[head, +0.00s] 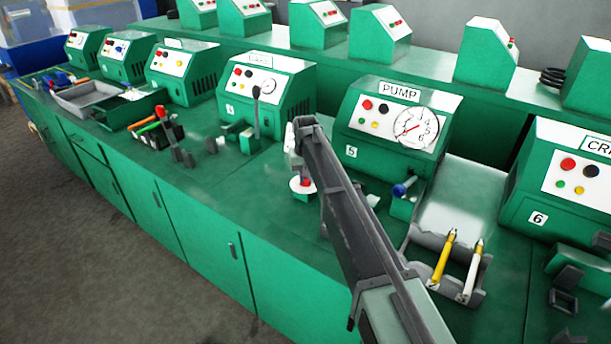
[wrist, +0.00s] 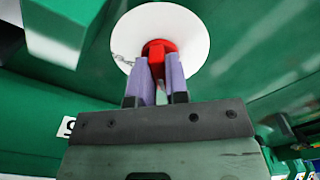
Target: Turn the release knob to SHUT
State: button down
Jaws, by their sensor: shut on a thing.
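The release knob (wrist: 158,47) is red and sits at the middle of a round white dial plate (wrist: 190,25) in the wrist view. My gripper (wrist: 160,62) has its two purple-grey fingers closed on the knob's sides. In the head view the white plate (head: 300,186) shows on the bench in front of the PUMP unit, with a bit of the red knob (head: 305,182) above it. My arm hides part of this spot. No SHUT mark on the plate is legible, so I cannot tell the knob's setting.
The PUMP unit (head: 365,140) with its round gauge (head: 415,128) stands behind my arm. A blue-balled lever (head: 399,190) is just right of the arm. A tray with yellow and white tools (head: 443,258) is further right. A black lever (head: 256,112) stands to the left.

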dwell(0.4)
jog(key=c, duration=1.1)
grip_release()
notch_tip(320, 180, up, 11)
jog(key=p, duration=1)
jog(key=shift+f+p, duration=0.1)
jog(key=shift+p, duration=0.3)
